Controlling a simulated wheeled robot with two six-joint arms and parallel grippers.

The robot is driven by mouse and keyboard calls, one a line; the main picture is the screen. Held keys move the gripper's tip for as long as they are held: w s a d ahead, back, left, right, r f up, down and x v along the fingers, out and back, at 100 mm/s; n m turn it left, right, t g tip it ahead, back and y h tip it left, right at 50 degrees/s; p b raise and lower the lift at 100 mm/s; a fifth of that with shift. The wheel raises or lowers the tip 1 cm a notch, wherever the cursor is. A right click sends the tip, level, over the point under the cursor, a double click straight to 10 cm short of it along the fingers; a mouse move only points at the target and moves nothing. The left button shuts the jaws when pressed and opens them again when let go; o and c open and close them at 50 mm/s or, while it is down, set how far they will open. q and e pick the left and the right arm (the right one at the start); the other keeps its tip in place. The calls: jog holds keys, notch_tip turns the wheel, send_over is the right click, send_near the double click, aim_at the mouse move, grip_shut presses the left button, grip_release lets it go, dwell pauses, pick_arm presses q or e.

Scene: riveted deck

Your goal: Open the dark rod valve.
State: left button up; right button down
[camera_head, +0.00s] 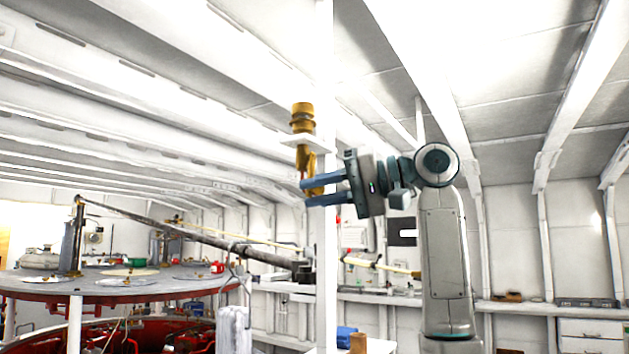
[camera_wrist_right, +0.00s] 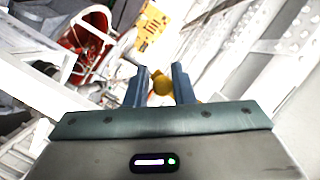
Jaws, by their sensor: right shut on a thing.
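A brass-yellow valve-like fitting (camera_head: 302,118) stands upright on a small white bracket at the white post in the head view. Its lower yellow part hangs below the bracket, and my right gripper (camera_head: 308,192) reaches it from the right. The right gripper is shut on this yellow part. In the right wrist view the yellow part (camera_wrist_right: 162,86) shows between the two blue fingers (camera_wrist_right: 160,73). I cannot tell whether the rod belongs to the fitting. My left gripper is not in view.
A round red-rimmed deck table (camera_head: 100,289) with discs and fittings stands at the left. The white post (camera_head: 325,290) rises close by my right fingers. A shelf (camera_head: 540,308) runs along the right wall. Air to the right of my arm is clear.

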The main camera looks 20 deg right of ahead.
jog(key=shift+w+d+r+n+p, duration=0.3)
jog(key=shift+d+r+n, duration=0.15)
jog(key=shift+n, duration=0.15)
jog(key=shift+h, duration=0.3)
jog(key=c, duration=1.5)
grip_release()
jog(key=shift+o, duration=0.8)
jog(key=shift+w+d+f, duration=0.1)
jog(key=shift+w+f, duration=0.15)
jog(key=shift+s, duration=0.1)
jog(key=b+v, duration=0.4)
jog(key=v, duration=0.6)
jog(key=shift+s+d, duration=0.2)
jog(key=shift+d, duration=0.1)
